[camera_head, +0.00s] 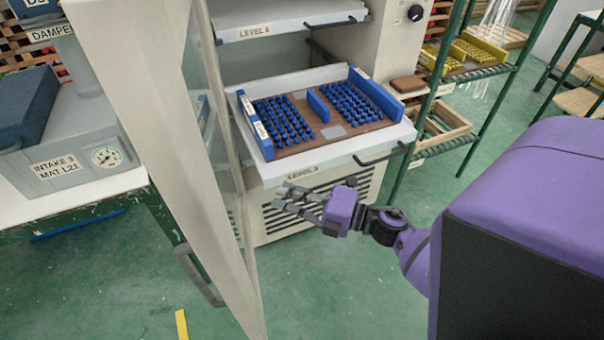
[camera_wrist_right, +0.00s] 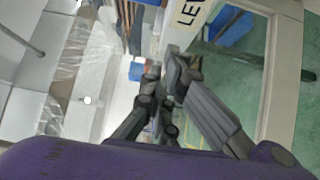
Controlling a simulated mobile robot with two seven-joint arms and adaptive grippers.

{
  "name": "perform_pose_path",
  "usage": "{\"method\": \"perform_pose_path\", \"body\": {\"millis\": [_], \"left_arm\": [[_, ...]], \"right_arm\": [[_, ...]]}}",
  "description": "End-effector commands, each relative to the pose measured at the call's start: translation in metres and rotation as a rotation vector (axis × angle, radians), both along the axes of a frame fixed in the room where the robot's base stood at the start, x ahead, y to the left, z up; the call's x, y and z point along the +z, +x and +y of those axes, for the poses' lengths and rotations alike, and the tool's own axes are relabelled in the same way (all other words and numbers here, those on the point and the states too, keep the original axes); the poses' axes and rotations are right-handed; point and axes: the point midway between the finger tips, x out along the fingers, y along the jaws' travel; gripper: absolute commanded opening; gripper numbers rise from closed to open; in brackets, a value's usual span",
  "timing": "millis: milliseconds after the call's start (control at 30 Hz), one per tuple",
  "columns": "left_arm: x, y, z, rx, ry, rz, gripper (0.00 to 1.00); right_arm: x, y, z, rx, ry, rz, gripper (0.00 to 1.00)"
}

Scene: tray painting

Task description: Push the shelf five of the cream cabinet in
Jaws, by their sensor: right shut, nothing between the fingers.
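The cream cabinet (camera_head: 95,30) stands with its glazed door (camera_head: 170,140) swung open toward me. Its lower shelf (camera_head: 262,172) sticks out of the opening, with a label below its front edge that looks like level five. A brown tray (camera_head: 325,140) with blue side walls and rows of blue pegs lies on this shelf. My right gripper (camera_head: 283,198) is shut and empty, just in front of and below the shelf's front edge; I cannot tell if it touches. The right wrist view shows its fingers (camera_wrist_right: 166,75) close by part of the label. My left gripper is not in view.
The level six shelf (camera_head: 290,22) is above. Black handles (camera_head: 380,155) project from the shelf fronts. A green rack (camera_head: 470,75) with yellow trays stands at right. A grey intake box (camera_head: 75,150) is on a bench at left. The green floor in front is free.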

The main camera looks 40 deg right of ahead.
Motion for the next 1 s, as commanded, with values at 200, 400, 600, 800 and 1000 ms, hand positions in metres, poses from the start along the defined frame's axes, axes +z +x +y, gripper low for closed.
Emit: {"method": "perform_pose_path", "body": {"millis": [200,400,600,800,1000], "left_arm": [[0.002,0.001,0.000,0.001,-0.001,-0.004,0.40],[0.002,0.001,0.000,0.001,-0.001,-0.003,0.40],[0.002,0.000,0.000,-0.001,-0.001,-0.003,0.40],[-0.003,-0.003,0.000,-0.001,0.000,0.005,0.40],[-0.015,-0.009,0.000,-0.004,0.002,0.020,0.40]], "right_arm": [[0.000,0.010,-0.003,0.000,-0.001,0.001,0.00],[-0.001,0.010,-0.003,0.000,0.000,0.001,0.00],[-0.001,0.012,-0.003,0.000,-0.001,0.001,0.00],[-0.002,0.032,-0.008,0.001,-0.001,0.002,0.00],[-0.002,0.074,-0.018,0.001,-0.002,0.000,0.00]]}}
